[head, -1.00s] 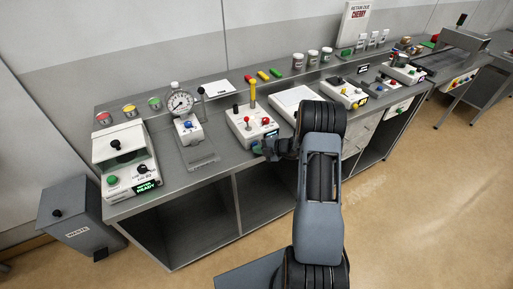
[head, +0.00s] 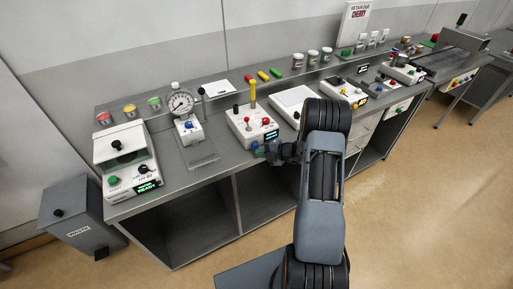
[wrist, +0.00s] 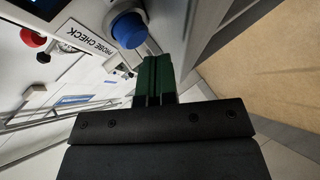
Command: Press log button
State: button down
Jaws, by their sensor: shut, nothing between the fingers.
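A blue round button (wrist: 128,28) stands out from a white panel in the wrist view, beside a label reading PROBE CHECK (wrist: 86,38). No label reading "log" is legible, so I cannot tell whether this is the log button. My gripper (wrist: 155,62) is shut and empty; its green fingertips are close below and right of the blue button, and I cannot tell if they touch it.
A red button (wrist: 33,39) is on the same panel. A gauge stand (head: 181,104) and a box with a green READY display (head: 148,187) stand to the left. More boxes (head: 345,92) stand to the right. The floor in front is clear.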

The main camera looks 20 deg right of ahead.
jog(key=shift+s+d+p, duration=0.15)
jog(key=shift+s+p, duration=0.25)
jog(key=shift+s, duration=0.85)
jog(key=shift+s+d+p, duration=0.15)
jog(key=shift+s+p, duration=0.2)
jog(key=shift+s, duration=0.9)
jog(key=s+a+r+n+g+h, duration=0.1)
jog(key=s+a+r+n+g, duration=0.2)
jog(key=n, duration=0.7)
jog(key=s+a+r+n+g, duration=0.1)
jog(key=s+n+g, duration=0.3)
jog(key=n, duration=0.5)
jog(key=s+a+r+n+g+h, duration=0.15)
jog(key=s+n, duration=0.35)
jog(key=n, duration=0.5)
jog(key=s+a+r+n+t+h, duration=0.2)
jog(key=s+r+n+h, duration=0.1)
jog(key=r+n, duration=0.6)
jog(key=s+a+r+n+t+h+b, duration=0.1)
jog(key=s+a+r+n+t+h, duration=0.1)
jog(key=r+n, duration=0.7)
jog(key=s+a+n+h, duration=0.1)
jog(key=s+h, duration=0.1)
jog(key=s, duration=0.1)
jog(key=shift+r, duration=0.35)
